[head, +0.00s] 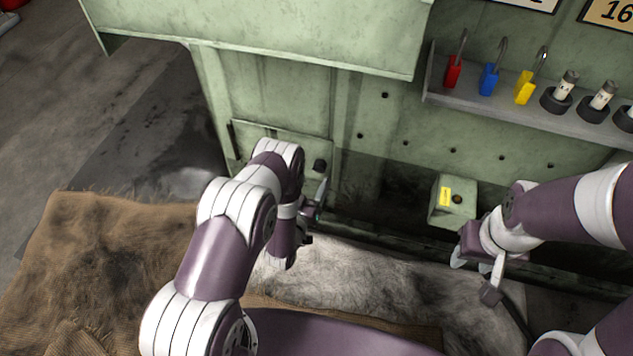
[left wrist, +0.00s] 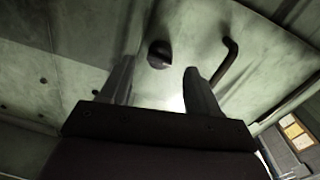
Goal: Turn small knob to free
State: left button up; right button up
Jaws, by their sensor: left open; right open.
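A small black knob (head: 320,165) sits on a green panel (head: 305,143) of the machine front, just above my left gripper in the head view. In the left wrist view the knob (left wrist: 159,54) shows beyond the fingertips, between them in the picture. My left gripper (left wrist: 158,68) is open and empty, with a visible gap to the knob. In the head view my left gripper (head: 315,208) is partly hidden by its own arm. My right gripper (head: 477,266) is open and empty, low in front of a green box with a yellow label.
A bent dark handle (left wrist: 228,60) stands right of the knob in the left wrist view. The green box (head: 440,212) juts out at right. A shelf (head: 520,115) holds red, blue and yellow padlocks and several black-based parts. Brown cloth (head: 110,235) and grey fur lie below.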

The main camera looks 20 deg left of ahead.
aim_at(319, 167)
pick_arm(q)
jog(key=shift+w+d+b, duration=0.15)
jog(key=shift+w+b, duration=0.25)
jog(key=shift+w, duration=1.3)
jog(key=c, duration=1)
